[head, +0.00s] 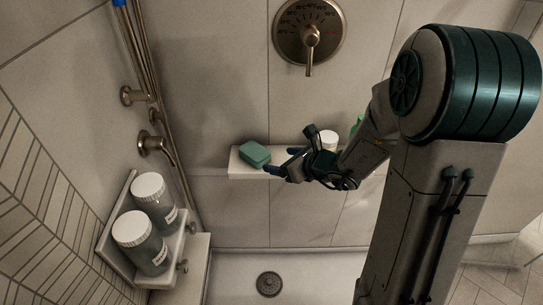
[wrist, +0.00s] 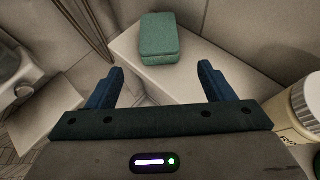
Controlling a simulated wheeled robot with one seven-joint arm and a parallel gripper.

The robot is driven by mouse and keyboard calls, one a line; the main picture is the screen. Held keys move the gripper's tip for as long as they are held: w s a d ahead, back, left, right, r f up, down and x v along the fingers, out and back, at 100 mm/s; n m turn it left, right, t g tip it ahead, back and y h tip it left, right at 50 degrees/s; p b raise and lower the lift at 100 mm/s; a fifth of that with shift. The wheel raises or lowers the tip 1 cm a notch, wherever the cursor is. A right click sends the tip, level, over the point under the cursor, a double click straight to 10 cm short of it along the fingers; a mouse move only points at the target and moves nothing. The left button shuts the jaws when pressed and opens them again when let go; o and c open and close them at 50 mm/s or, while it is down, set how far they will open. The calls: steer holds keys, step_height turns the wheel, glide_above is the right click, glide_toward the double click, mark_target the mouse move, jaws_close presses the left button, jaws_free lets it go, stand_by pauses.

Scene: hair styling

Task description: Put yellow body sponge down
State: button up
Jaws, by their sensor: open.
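No yellow sponge shows in either view. A green rounded block (head: 255,154), which could be a sponge or a soap, lies on the left end of the white wall shelf (head: 240,171). It also shows in the wrist view (wrist: 159,39), beyond my fingertips at top centre. My gripper (head: 281,160) is at the shelf, just right of the green block. In the wrist view my gripper (wrist: 162,72) is open, its two blue fingers apart with nothing between them. The block looks apart from the fingers.
A white-lidded jar (head: 328,140) stands on the shelf behind my gripper, with a green item (head: 357,124) beside it. Two jars (head: 140,243) (head: 154,200) stand on a rack at lower left. A shower valve (head: 310,32) is above; the shower floor is clear around its drain (head: 269,284).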

steer(key=s+a+r+n+g, duration=0.1)
steer(key=s+r+n+g, duration=0.2)
steer(key=s+n, duration=0.5)
steer(key=s+r+n+g, duration=0.3)
steer(key=s+n, duration=0.4)
steer(key=n, duration=0.1)
steer(key=s+d+r+n+h, duration=0.2)
steer(key=s+d+n+h, duration=0.4)
steer(key=d+n+h, duration=0.2)
steer(key=d+n, duration=0.2)
steer(key=n, duration=0.1)
steer(key=shift+s+n+g, duration=0.25)
steer(key=shift+n+g, duration=0.05)
steer(key=shift+g, duration=0.1)
steer(key=shift+r+p, duration=0.2)
steer(key=shift+p, duration=0.1)
step_height(320, 180, up, 8)
steer(key=p, duration=0.7)
steer(key=shift+d+t, duration=0.2)
steer(key=shift+t, duration=0.1)
steer(key=shift+r, duration=0.1)
